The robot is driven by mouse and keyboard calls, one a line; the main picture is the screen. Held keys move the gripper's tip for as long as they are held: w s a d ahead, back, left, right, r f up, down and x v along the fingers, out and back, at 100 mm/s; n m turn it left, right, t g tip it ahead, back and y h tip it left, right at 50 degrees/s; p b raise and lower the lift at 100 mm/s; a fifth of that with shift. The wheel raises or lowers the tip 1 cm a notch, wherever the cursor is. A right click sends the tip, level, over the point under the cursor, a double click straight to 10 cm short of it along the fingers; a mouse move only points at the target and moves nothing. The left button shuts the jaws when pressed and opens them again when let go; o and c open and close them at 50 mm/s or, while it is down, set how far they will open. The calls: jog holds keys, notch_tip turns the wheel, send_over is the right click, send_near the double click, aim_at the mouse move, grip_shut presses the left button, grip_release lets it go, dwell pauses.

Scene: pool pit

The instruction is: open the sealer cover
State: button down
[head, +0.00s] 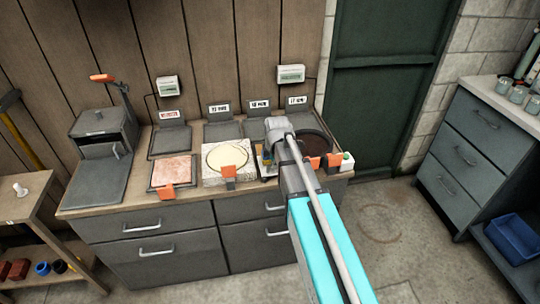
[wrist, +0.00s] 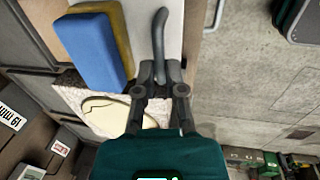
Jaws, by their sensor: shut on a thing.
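In the wrist view my gripper (wrist: 160,72) is shut on a slim dark grey curved handle (wrist: 160,35), which shows beyond the fingertips over a white surface (wrist: 140,18). I take the handle to belong to the sealer cover, but the cover's edges and hinge cannot be made out. A blue block with a yellow-brown side (wrist: 92,48) lies left of the handle. In the head view my arm covers the gripper and most of the sealer. A white part with a green button (head: 347,158) shows right of the arm.
A pale slab with a cream disc (head: 229,160) and a pinkish slab (head: 172,172) with orange clips sit left of the arm on the bench. A dark round pan (head: 318,142) is at the right. Grey box (head: 103,128) at far left. The floor in front is clear.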

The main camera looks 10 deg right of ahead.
jog(key=shift+s, duration=0.2)
jog(key=c, duration=0.7)
grip_release()
